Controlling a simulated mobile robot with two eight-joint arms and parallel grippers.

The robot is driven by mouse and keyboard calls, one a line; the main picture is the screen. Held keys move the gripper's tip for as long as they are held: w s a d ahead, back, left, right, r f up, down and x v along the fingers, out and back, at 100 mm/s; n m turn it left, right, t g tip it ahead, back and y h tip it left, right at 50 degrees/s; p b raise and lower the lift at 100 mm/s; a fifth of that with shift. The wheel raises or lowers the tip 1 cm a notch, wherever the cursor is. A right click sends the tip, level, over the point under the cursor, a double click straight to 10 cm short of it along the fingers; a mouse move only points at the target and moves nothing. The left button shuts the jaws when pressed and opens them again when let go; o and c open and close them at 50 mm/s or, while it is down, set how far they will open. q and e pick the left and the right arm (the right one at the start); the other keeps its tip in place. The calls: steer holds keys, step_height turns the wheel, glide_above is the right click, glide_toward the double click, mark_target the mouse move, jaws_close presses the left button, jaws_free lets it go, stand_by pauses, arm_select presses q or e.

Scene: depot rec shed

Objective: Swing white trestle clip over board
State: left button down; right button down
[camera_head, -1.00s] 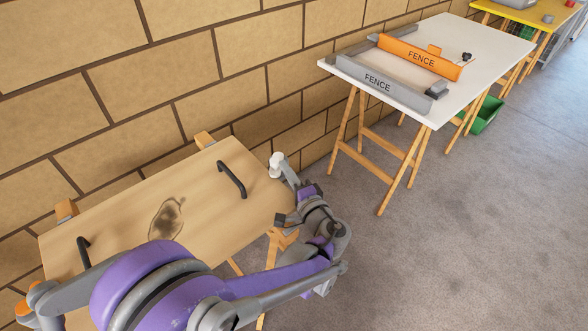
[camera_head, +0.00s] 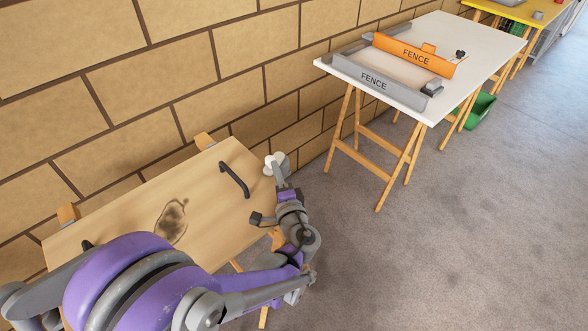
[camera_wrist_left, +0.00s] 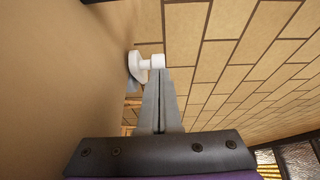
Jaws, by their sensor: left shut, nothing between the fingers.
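The white trestle clip (camera_head: 269,164) is at the right end of the wooden board (camera_head: 135,215), by its far corner. My left gripper (camera_head: 281,161) is at the clip's right side. My right gripper is not in view.
The board has a black handle (camera_head: 234,180) and a dark stain (camera_head: 172,221). A brick wall (camera_head: 240,60) runs behind it. A white table (camera_head: 470,50) with an orange fence (camera_head: 413,54) and grey fence (camera_head: 375,82) stands right. The grey floor (camera_head: 450,240) between is open.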

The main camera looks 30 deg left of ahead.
arm_select(q)
steer(key=shift+s+a, duration=0.3)
steer(key=shift+a, duration=0.4)
steer(key=shift+s+a, duration=0.25)
steer(key=shift+a, duration=0.4)
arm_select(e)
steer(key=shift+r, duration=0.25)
